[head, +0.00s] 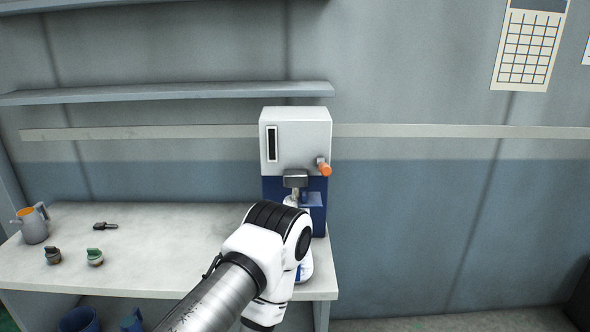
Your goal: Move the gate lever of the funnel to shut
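A white and blue machine (296,138) stands at the right end of the bench. A short lever with an orange end (325,169) sticks out at the right of its white front. A dark grey block (295,178) projects from the middle of its front, above my arm. I cannot clearly make out a funnel or tell the gate's position. An arm of mine, coming in from the lower left, covers the machine's lower front. Its gripper is hidden behind its own links. Nothing shows touching the orange-ended lever. My other arm is out of view.
A shelf (170,93) runs along the wall above. Right of the machine is open space.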

